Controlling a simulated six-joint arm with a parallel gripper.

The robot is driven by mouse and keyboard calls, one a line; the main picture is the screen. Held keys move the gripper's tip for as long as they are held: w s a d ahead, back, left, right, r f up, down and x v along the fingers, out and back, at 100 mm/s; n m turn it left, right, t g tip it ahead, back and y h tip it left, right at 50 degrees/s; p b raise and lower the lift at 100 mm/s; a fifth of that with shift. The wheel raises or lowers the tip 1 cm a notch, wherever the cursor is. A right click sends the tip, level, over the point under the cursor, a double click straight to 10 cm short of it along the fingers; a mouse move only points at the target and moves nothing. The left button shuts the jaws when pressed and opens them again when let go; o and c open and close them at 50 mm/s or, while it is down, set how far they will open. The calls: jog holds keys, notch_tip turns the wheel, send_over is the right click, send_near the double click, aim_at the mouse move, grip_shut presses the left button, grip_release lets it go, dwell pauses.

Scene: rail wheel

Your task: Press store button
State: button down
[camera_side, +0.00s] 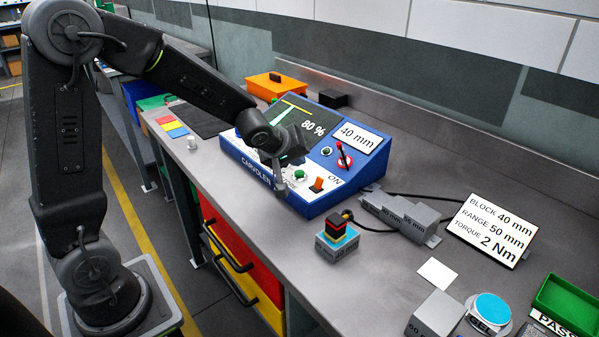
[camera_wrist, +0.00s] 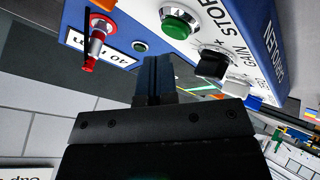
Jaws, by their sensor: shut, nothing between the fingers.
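The store button is a green round button in a pale ring on the sloped front of the blue console. It shows in the wrist view (camera_wrist: 180,22) beside the STORE lettering and in the side view (camera_side: 299,175). The blue console (camera_side: 238,150) stands on the grey bench. My gripper (camera_wrist: 153,58) is shut and empty. In the wrist view its tips lie below the green button, with a visible gap. In the side view my gripper (camera_side: 279,182) is at the console front, just left of the button. Its height above the panel is hard to tell.
Near the button are a black GAIN knob (camera_wrist: 212,65), an orange switch (camera_side: 317,185) and a red lever (camera_side: 344,160).

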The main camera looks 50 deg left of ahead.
jog(key=shift+f, duration=0.45)
jog(key=shift+f, duration=0.5)
dwell(1.0)
jog(key=shift+m+y, duration=0.4)
jog(key=shift+m, duration=0.4)
jog(key=v, duration=0.6)
jog(key=shift+w+a+r, duration=0.15)
jog(key=shift+a+r, duration=0.2)
jog(key=shift+r, duration=0.05)
jog(key=s+d+r+m+g+h, duration=0.1)
jog(key=s+d+r+m, duration=0.1)
jog(key=s, duration=0.5)
jog(key=s+d+r+m+g+h, duration=0.1)
jog(key=s+d+r+m, duration=0.1)
jog(key=s, duration=0.5)
jog(key=s+d+r+m+g, duration=0.1)
jog(key=s+d+r+m, duration=0.1)
jog(key=s+d+m, duration=0.2)
jog(key=s+m, duration=0.1)
jog(key=s, duration=0.2)
jog(key=shift+r+m+h, duration=0.15)
jog(key=shift+m+h, duration=0.25)
jog(key=shift+d, duration=0.15)
